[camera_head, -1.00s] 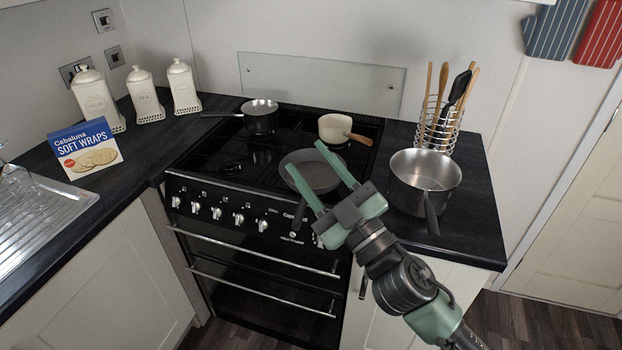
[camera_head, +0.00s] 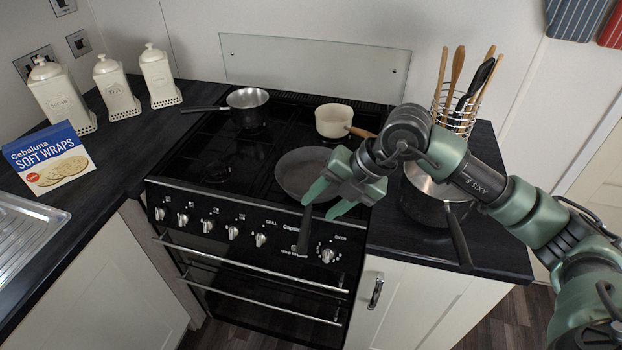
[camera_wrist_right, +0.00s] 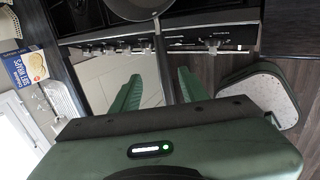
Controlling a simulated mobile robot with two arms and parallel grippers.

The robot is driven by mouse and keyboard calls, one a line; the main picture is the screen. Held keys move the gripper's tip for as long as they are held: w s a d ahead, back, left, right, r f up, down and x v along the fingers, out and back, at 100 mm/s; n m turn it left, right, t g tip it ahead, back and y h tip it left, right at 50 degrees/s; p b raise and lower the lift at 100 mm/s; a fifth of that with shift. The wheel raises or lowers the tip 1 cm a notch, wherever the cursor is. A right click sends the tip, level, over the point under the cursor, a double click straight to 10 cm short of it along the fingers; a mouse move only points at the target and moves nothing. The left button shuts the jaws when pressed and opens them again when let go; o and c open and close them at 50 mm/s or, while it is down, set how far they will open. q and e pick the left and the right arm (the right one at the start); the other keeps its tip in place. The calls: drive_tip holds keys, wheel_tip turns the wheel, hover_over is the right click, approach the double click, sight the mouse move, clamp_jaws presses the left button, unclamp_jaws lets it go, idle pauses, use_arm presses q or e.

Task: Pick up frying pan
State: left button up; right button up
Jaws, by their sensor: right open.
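The dark grey frying pan (camera_head: 290,168) sits on the front right of the black hob. Its dark handle (camera_head: 304,232) sticks out over the stove's front edge, above the knobs. My right gripper (camera_head: 318,207) is open beside the handle, with its green fingers pointing down and left. In the right wrist view, the pan (camera_wrist_right: 136,6) is at the top edge, and its handle (camera_wrist_right: 160,50) runs down between the two open fingers (camera_wrist_right: 159,76). I cannot tell whether either finger touches it. My left gripper is not in view.
A small saucepan (camera_head: 247,106) and a cream pan (camera_head: 333,121) stand at the back of the hob. A steel pot (camera_head: 424,206), partly hidden by my right arm, stands on the right counter near a utensil rack (camera_head: 456,108). Canisters (camera_head: 114,88) and a wraps box (camera_head: 50,163) are at left.

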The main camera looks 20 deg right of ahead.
sight(308, 219)
drive_tip(key=shift+s+a+f+p, duration=0.1)
drive_tip(key=shift+a+f+p, duration=0.15)
drive_tip(key=shift+f, duration=0.25)
drive_tip(key=shift+a+f+p, duration=0.25)
drive_tip(key=shift+f, duration=0.2)
drive_tip(key=shift+p+x, duration=0.35)
drive_tip(key=shift+x, duration=1.55)
drive_tip(key=shift+d+f, duration=0.1)
drive_tip(key=shift+d, duration=0.05)
clamp_jaws()
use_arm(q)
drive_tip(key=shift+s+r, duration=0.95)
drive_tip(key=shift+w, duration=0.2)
